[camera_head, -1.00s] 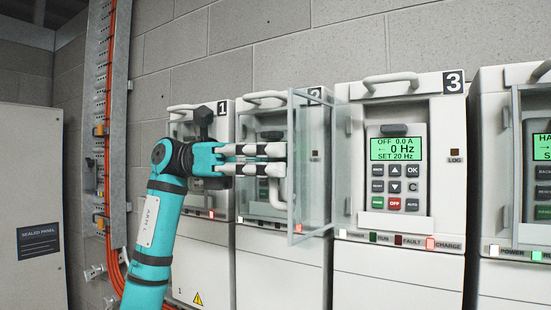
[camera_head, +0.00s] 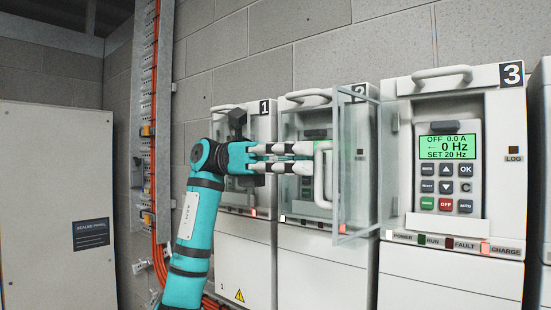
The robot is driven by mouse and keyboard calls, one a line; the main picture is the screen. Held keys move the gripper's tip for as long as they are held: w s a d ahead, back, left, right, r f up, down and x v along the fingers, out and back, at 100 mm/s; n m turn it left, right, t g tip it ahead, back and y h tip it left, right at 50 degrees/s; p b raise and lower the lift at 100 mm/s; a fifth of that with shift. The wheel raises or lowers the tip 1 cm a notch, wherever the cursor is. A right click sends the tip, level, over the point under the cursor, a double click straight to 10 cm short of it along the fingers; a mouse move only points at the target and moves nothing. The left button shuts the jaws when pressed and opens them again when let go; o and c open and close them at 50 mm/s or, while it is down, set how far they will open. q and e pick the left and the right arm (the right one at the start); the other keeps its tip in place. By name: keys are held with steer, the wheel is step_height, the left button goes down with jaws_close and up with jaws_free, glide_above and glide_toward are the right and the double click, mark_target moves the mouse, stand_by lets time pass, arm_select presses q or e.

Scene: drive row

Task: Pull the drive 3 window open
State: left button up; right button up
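The drive 3 window (camera_head: 357,160) is a clear glass pane with a pale frame. It stands swung out from the left side of drive 3 (camera_head: 455,255), overlapping drive 2 in the view. Its white bar handle (camera_head: 324,190) is on the pane's left-facing side. My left gripper (camera_head: 312,158), on a teal arm, comes in from the left with its fingers around the upper part of this handle and appears shut on it. The fingertips partly hide the bar. Drive 3's keypad and lit green display (camera_head: 447,147) show uncovered. My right gripper is not in view.
Drive 2 (camera_head: 300,240) and drive 1 (camera_head: 243,250) stand to the left of drive 3, close behind my arm. Another cabinet (camera_head: 541,200) is at the right edge. A cable tray (camera_head: 152,120) and a sealed panel (camera_head: 50,180) are at the left.

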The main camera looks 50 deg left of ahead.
arm_select(q)
steer(key=v, duration=0.9)
steer(key=shift+a, duration=0.2)
